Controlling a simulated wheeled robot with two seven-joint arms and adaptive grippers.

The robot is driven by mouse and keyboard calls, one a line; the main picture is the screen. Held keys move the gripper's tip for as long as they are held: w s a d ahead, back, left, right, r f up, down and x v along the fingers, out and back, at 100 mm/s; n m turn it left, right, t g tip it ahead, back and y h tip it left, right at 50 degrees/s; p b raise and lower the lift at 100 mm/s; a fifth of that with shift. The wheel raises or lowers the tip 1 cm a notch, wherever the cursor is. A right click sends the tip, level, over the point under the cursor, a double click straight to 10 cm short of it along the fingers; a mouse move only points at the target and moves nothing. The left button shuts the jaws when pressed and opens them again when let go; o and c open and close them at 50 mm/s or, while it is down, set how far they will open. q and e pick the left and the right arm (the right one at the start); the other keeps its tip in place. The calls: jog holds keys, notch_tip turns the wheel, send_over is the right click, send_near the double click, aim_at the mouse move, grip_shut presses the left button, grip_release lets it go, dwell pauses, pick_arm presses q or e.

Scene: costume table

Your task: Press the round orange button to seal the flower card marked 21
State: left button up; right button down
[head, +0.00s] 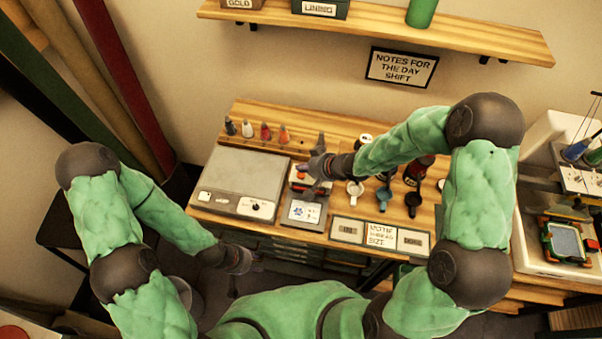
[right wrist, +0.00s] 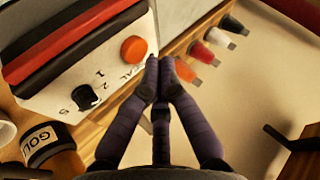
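The round orange button (right wrist: 134,50) is on the pale front panel of a sealing device (right wrist: 120,75), beside a black knob, in the right wrist view. My right gripper (right wrist: 158,68) is shut and empty. Its fingertips appear just right of the button, and I cannot tell whether they touch the panel. In the head view the right gripper (head: 308,172) is over the device, largely covering it. A card with a blue flower (head: 299,211) lies at the device's front; its number is too small to read. My left gripper (head: 240,261) hangs low in front of the table; its fingers are unclear.
A grey box with a control panel (head: 243,183) stands left of the device. Small coloured bottles (head: 265,131) stand in a row behind. Cups (head: 355,190) and dark bottles are to the right. Framed labels (head: 380,234) line the front edge.

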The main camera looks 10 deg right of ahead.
aim_at(304, 175)
jog(key=shift+f, duration=0.2)
dwell(0.4)
jog(key=shift+f, duration=0.25)
jog(key=shift+f, duration=0.35)
dwell(0.7)
jog(key=shift+r, duration=0.1)
jog(key=shift+r+p, duration=0.75)
jog(key=shift+p, duration=0.05)
notch_tip(304, 175, up, 5)
jog(key=p, duration=0.5)
jog(key=shift+p, duration=0.3)
